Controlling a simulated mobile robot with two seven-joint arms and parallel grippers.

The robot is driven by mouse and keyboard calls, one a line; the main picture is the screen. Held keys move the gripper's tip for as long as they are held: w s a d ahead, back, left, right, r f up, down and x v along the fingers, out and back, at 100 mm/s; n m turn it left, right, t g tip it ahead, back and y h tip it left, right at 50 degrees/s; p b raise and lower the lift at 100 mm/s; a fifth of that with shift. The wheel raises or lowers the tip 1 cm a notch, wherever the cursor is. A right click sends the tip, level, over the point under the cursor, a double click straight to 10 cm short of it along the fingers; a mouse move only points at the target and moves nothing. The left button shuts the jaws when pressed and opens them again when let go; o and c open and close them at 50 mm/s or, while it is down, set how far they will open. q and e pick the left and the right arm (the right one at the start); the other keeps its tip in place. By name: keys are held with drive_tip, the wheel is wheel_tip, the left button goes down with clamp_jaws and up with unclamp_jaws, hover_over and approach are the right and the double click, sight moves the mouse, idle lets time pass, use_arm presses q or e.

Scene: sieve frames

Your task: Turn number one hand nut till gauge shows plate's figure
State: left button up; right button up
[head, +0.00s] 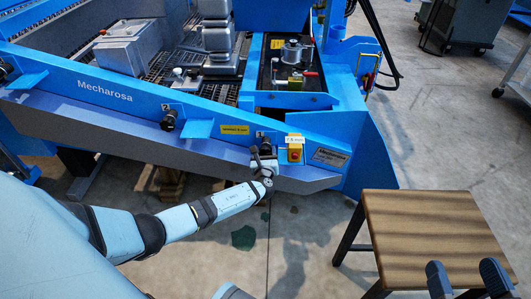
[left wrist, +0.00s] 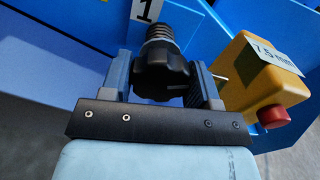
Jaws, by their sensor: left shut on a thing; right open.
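A yellow plate (head: 235,129) on the beam has print too small to read surely. My right gripper (head: 466,280) is open and empty at lower right.
The blue Mecharosa beam (head: 60,72) carries a second hand nut (head: 170,121) tagged 2. A silver plate (head: 329,157) sits right of the gauge, its print unreadable. A wooden-topped table (head: 430,235) stands at right. Grey floor lies between table and frame.

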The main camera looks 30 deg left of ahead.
use_arm(q)
drive_tip(key=shift+r+m+p, duration=0.2)
drive_tip(key=shift+m+p, duration=0.55)
drive_tip(key=shift+m, duration=0.15)
drive_tip(key=shift+m+p, duration=0.6)
drive_tip(key=shift+m, duration=0.1)
drive_tip(key=m+p, duration=0.2)
drive_tip(key=m, duration=0.1)
drive_tip(key=shift+f+m, duration=0.1)
drive_tip(key=shift+m, duration=0.3)
drive_tip(key=shift+f+m+p, duration=0.1)
drive_tip(key=shift+m+p, duration=0.45)
drive_tip(key=shift+m, duration=0.35)
use_arm(e)
drive_tip(key=shift+s+a+r+m+g+h, duration=0.25)
drive_tip(key=shift+s+r+m, duration=0.25)
drive_tip(key=shift+m, duration=0.3)
drive_tip(key=shift+s+a+r+m+g+h, duration=0.15)
drive_tip(key=shift+s+a+r+m, duration=0.25)
drive_tip(key=shift+s+m, duration=0.3)
drive_tip(key=shift+w, duration=0.1)
use_arm(q)
drive_tip(key=o, duration=0.9)
